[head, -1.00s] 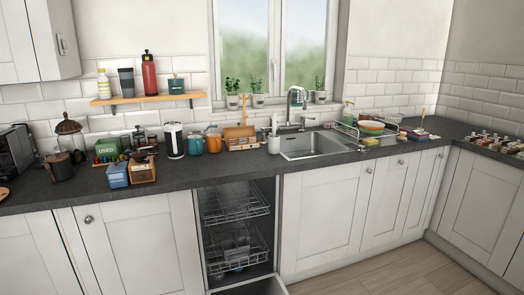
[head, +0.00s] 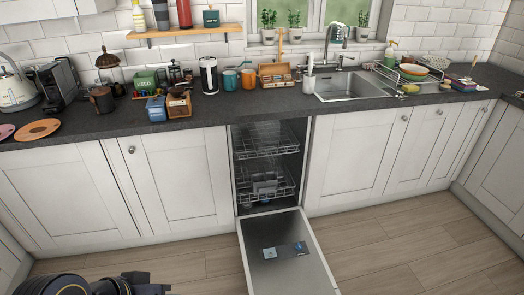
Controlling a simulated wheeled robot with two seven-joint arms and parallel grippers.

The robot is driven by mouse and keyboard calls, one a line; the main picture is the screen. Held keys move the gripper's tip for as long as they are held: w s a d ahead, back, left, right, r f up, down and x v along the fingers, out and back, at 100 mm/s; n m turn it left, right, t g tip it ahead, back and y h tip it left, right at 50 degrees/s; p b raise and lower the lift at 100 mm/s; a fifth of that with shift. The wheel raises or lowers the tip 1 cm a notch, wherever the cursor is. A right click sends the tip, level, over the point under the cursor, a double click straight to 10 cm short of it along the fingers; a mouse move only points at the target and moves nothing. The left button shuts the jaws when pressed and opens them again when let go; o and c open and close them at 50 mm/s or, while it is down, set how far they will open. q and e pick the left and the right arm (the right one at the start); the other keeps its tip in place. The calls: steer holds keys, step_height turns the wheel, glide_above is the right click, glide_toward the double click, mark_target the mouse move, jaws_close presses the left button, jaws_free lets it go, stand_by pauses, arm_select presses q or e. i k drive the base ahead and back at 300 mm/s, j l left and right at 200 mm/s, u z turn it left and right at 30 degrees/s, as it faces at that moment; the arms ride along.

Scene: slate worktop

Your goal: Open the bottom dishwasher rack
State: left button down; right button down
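The dishwasher stands open under the slate worktop, its door (head: 312,268) folded down toward the floor. The bottom rack (head: 272,187) is a wire basket inside the cavity, and it looks pushed in. It holds a grey piece and some small items low down that are too small to make out. The upper rack (head: 262,146) is also inside, above it. A dark part of my own arm shows at the lower left edge. Neither gripper's fingers can be seen.
White cabinet doors (head: 175,178) flank the dishwasher on both sides. The wooden floor (head: 400,250) in front is clear around the lowered door. The worktop (head: 225,107) above carries jars, a kettle, mugs and a dish rack (head: 412,76). The sink (head: 350,88) is to the right.

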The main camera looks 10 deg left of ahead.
mark_target(260, 171)
steer(key=u, duration=0.25)
steer(key=i+l+u, duration=0.1)
steer(key=l, duration=0.25)
steer(key=i+l+u, duration=0.1)
steer(key=l, duration=0.25)
steer(key=i+l+u, duration=0.1)
steer(key=i+l, duration=0.15)
steer(key=l, duration=0.15)
steer(key=i+l+u, duration=0.1)
steer(key=l, duration=0.25)
